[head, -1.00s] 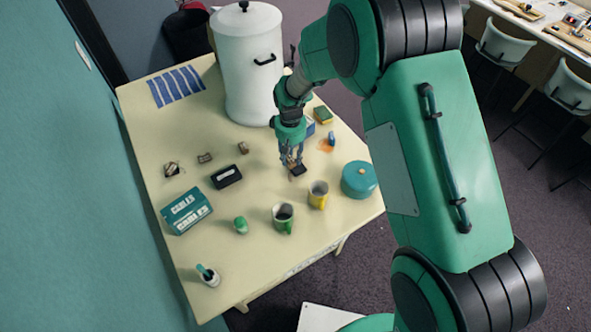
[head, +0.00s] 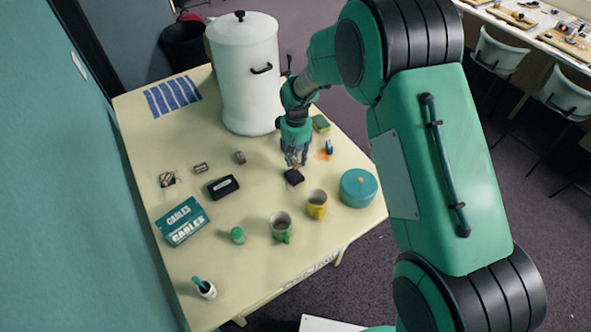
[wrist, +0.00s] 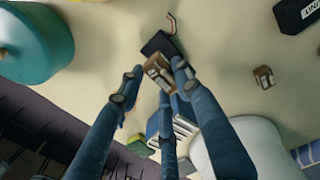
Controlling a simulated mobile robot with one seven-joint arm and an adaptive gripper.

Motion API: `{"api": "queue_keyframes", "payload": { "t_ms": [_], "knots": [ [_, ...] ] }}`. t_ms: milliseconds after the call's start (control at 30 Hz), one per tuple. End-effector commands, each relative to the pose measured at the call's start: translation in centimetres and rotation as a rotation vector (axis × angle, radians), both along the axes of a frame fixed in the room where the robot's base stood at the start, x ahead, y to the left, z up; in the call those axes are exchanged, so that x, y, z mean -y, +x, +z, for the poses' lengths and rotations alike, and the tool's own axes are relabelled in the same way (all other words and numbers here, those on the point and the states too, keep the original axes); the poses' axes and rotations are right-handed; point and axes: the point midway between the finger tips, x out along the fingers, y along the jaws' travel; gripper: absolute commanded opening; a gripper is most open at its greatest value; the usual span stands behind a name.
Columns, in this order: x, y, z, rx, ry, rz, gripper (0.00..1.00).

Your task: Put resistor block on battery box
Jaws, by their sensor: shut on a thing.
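My gripper (head: 295,160) points down over the right half of the table. In the wrist view, its fingers (wrist: 155,85) are shut on a small brown block with a pale label (wrist: 157,73), apparently the resistor block. Just beyond it in that view is a small flat black piece (wrist: 158,43) with a curved copper strip; the head view shows this piece (head: 294,177) on the table below the fingers. A black box with a white label (head: 223,187) lies further left, and its edge shows in the wrist view (wrist: 298,14). I cannot tell which black one is the battery box.
A yellow mug (head: 316,205), a green mug (head: 281,227) and a teal round tin (head: 358,188) stand near the front right. A tall white canister (head: 245,90) stands behind my gripper. Small blocks (head: 240,157) and a cables box (head: 182,221) are to the left.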

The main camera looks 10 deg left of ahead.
Motion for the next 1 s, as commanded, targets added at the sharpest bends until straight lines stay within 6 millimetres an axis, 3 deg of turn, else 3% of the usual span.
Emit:
{"api": "queue_keyframes", "payload": {
  "t_ms": [200,667,1000],
  "knots": [
    [0.0,0.0,-2.6,0.000,0.000,0.000,0.08],
    [0.0,0.0,-3.4,-0.001,-0.001,0.000,0.08],
    [0.0,0.0,-6.5,0.000,0.000,0.000,0.08]
  ]
}}
